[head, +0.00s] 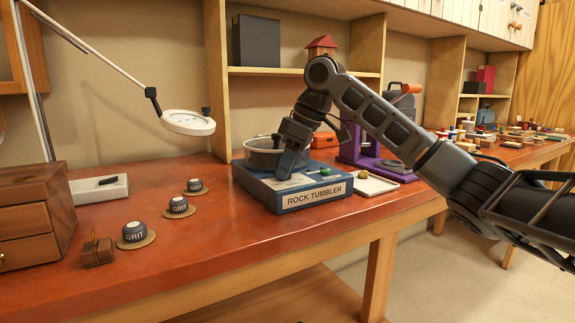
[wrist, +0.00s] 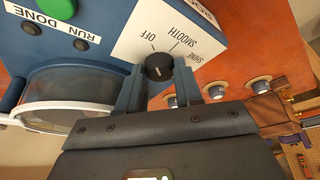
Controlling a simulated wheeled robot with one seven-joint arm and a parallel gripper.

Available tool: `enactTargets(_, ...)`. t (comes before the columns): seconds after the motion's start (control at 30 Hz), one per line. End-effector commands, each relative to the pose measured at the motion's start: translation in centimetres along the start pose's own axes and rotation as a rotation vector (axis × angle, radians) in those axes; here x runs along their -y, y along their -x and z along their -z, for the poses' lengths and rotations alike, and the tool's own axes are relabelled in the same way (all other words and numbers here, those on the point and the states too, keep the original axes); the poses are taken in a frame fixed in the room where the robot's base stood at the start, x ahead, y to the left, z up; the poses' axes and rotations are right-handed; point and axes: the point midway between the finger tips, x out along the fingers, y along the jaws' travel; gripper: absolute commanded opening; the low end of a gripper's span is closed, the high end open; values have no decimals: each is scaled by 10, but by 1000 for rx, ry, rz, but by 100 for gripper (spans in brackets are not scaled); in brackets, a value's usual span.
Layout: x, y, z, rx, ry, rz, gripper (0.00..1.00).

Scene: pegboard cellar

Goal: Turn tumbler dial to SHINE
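The rock tumbler (head: 262,190) is a blue box on the bench with a ROCK TUMBLER label and a metal bowl (head: 264,155) at its back. In the wrist view its black round dial (wrist: 158,66) sits on a white plate (wrist: 150,30) marked OFF, SMOOTH and SHINE. A short pale mark shows on the dial, roughly upright in the picture; which label it points to is hard to tell. My gripper (wrist: 159,78) has one finger on each side of the dial, and both seem to touch it. In the head view my gripper (head: 290,160) reaches down over the box and hides the dial.
RUN and DONE lamps (wrist: 82,43) are on the tumbler. Several GRIT jars (head: 134,232) stand to its left, beyond them a wooden drawer box (head: 30,215). A white tray (head: 375,185) and a purple machine (head: 370,150) stand close on the right. A magnifier lamp (head: 188,122) hangs at the left.

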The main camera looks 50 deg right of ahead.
Motion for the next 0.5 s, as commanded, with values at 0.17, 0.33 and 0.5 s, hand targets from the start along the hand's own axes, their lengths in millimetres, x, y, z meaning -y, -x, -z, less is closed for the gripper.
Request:
enactTargets(0.17, 0, 0, 0, 0, 0, 0, 15)
enactTargets(0.33, 0, 0, 0, 0, 0, 0, 4)
enactTargets(0.5, 1, 1, 1, -1, -15, -5, 4)
